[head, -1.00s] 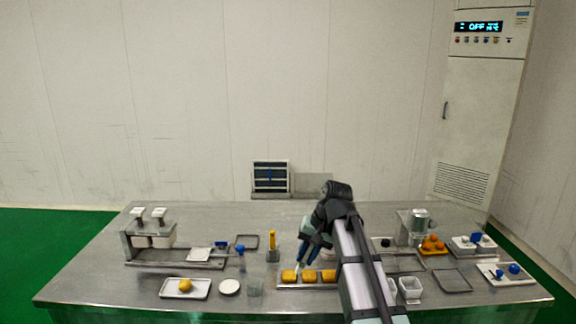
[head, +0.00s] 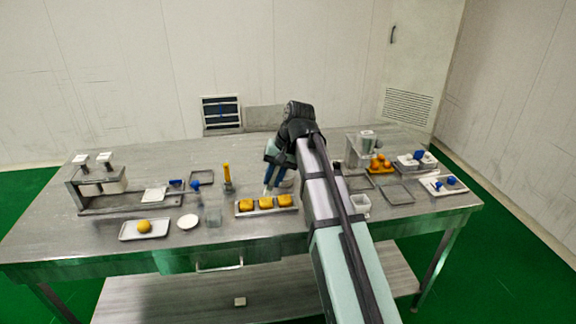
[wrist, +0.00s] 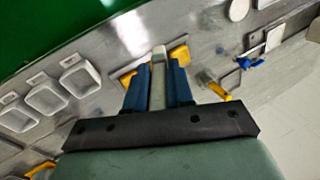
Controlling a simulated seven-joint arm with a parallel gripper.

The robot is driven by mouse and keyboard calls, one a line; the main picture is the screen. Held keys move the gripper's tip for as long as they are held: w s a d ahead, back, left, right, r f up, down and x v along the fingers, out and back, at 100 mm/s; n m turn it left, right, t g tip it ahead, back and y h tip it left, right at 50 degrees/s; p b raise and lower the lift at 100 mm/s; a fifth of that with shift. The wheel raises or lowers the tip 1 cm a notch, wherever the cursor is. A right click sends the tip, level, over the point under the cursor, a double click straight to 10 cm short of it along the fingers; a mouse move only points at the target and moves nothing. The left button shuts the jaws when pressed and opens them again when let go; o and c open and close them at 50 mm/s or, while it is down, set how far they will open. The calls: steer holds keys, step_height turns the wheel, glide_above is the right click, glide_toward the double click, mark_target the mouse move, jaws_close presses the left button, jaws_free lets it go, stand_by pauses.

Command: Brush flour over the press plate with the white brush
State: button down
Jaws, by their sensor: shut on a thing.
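My gripper (head: 268,184) is above the back edge of a tray (head: 240,212) with three yellow blocks, near the table's middle. In the wrist view its blue fingers (wrist: 158,80) are shut on a pale, slim piece, which looks like the white brush (wrist: 158,57); a pale tip shows below the fingers in the head view. Its bristles are not clear. At the left stands a press (head: 102,187) with two white knobs. A flat white plate (head: 154,194), likely the press plate, lies at its right end, well left of my gripper. I cannot make out flour.
A yellow-handled tool (head: 227,178) stands upright between press and tray. A clear cup (head: 213,216), a white disc (head: 188,222) and a white tray (head: 127,233) with a yellow ball are in front. A grey machine (head: 358,155) and more trays stand at the right.

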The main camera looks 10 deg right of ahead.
steer(key=w+a+n+g, duration=0.1)
steer(key=w+a+n, duration=0.15)
steer(key=a, duration=1.35)
steer(key=w+a+n+g, duration=0.1)
steer(key=w+a+n, duration=0.15)
steer(key=a, duration=1.45)
steer(key=w+a+r+m+t, duration=0.1)
steer(key=w+a+r+m, duration=0.1)
steer(key=w+a+m, duration=0.4)
steer(key=shift+w+a+r, duration=0.4)
steer(key=shift+w+a, duration=0.7)
steer(key=shift+w, duration=1.45)
steer(key=shift+f, duration=0.15)
steer(key=shift+f, duration=2.35)
steer(key=shift+r, duration=0.15)
